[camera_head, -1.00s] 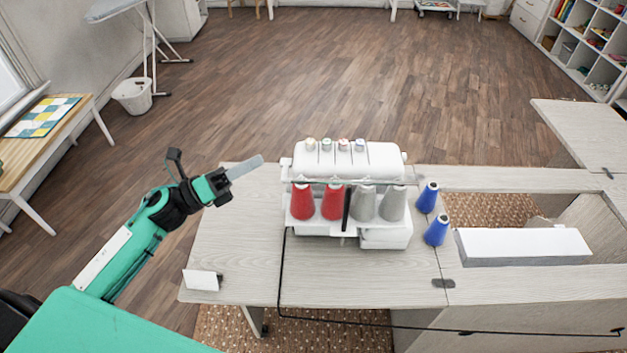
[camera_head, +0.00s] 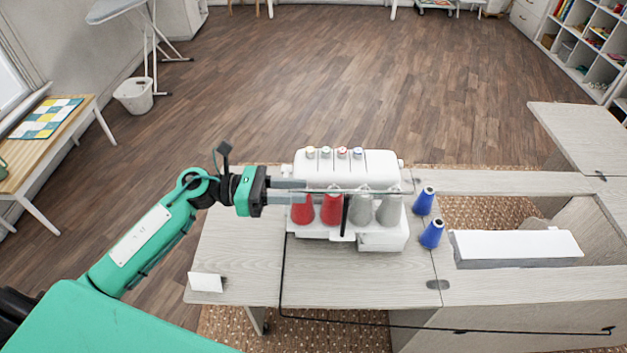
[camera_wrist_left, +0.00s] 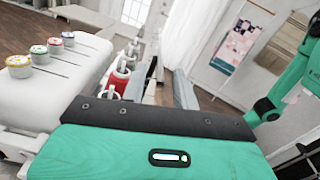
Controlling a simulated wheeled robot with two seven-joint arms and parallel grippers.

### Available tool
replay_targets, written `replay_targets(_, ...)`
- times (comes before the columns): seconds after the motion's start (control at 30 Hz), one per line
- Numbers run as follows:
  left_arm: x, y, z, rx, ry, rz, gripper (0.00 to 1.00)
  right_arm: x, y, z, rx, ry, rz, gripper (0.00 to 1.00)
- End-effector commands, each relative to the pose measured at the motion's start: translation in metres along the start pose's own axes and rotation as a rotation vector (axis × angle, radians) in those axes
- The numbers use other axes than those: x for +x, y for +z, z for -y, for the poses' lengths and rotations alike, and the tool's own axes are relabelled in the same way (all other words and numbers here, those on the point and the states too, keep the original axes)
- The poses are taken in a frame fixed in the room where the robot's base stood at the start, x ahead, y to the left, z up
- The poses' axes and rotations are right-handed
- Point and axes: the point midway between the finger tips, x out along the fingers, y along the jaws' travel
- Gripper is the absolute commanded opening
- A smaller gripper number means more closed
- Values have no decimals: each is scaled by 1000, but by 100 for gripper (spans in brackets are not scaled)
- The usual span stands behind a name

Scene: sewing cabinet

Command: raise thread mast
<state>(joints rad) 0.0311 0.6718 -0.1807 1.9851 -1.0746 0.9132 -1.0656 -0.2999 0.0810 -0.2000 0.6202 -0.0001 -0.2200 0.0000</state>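The white serger (camera_head: 372,165) stands on the cabinet top. Its thread mast is a short black post (camera_head: 346,214) in front, with a thin horizontal guide bar (camera_head: 385,191) just above the cone tops. Two red cones (camera_head: 331,210) and two grey cones (camera_head: 388,211) stand under the bar. My left gripper (camera_head: 303,190) is at the bar's left end, over the leftmost red cone. My right gripper is out of view.
Two blue cones (camera_head: 428,216) stand right of the serger. A white-topped block (camera_head: 515,245) lies farther right by the cabinet opening. A small white card (camera_head: 206,282) stands at the front left. A black cord (camera_head: 283,285) runs over the front edge. The left tabletop is mostly clear.

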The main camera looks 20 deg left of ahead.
Motion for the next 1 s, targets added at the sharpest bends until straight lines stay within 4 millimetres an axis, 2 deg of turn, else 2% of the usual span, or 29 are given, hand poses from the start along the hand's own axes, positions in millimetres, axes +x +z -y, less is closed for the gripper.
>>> replay_targets(0.03,10,6,1,-1,-1,4,30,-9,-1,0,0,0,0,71)
replay_targets(0.23,36,3,0,-1,0,3,30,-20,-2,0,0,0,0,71)
replay_targets(0.4,43,0,0,0,0,1,30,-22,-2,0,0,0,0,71)
replay_targets(0.63,44,0,0,-1,0,1,30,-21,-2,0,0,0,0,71)
replay_targets(0.67,44,0,0,-1,0,1,28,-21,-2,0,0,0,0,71)
replay_targets(0.8,44,0,0,-1,0,1,0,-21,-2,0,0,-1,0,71)
replay_targets(1.0,44,0,0,-1,0,0,0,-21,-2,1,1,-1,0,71)
